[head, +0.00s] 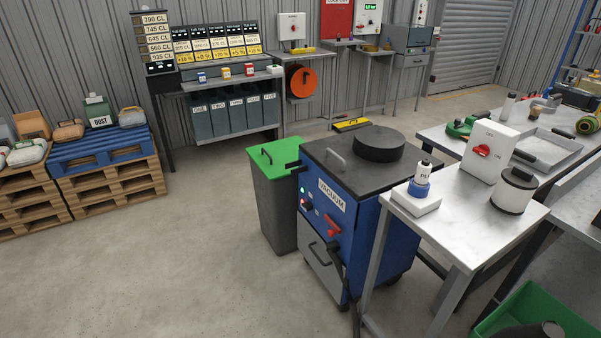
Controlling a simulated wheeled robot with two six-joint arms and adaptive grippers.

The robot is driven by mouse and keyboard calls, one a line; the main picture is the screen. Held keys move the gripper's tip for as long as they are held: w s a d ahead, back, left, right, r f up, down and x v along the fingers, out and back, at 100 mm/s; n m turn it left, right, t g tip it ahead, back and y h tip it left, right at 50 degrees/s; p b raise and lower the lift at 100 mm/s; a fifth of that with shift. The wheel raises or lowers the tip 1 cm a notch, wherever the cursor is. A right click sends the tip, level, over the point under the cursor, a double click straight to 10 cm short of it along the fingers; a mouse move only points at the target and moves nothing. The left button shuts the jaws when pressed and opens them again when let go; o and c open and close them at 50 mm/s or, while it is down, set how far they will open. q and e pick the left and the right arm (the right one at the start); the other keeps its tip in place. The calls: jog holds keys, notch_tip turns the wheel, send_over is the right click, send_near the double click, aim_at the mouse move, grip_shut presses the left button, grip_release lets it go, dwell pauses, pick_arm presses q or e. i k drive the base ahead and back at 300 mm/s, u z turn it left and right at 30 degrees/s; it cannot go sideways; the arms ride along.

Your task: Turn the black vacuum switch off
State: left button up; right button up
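The blue vacuum (366,224) with a dark top stands right of centre, its label reading VACUUM. Its front panel has a lit green light (303,190) and a small dark switch (306,204) near the left edge. The switch is too small for me to tell its position. A red handle (332,228) sits lower right on the same front, above a grey drawer (322,262). A black hose-like part (345,285) hangs in front of the vacuum's right side. Neither of my grippers is in view.
A grey bin with a green lid (273,155) stands against the vacuum's left side. A metal table (460,232) with a red-knobbed switch box (490,150) stands close on the right. Pallets (108,178) are at far left. The floor (170,270) at front left is clear.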

aim_at(307, 205)
jog(key=z, duration=0.05)
jog(key=i, duration=1.4)
jog(key=z, duration=0.55)
jog(key=i, duration=0.8)
jog(key=z, duration=0.1)
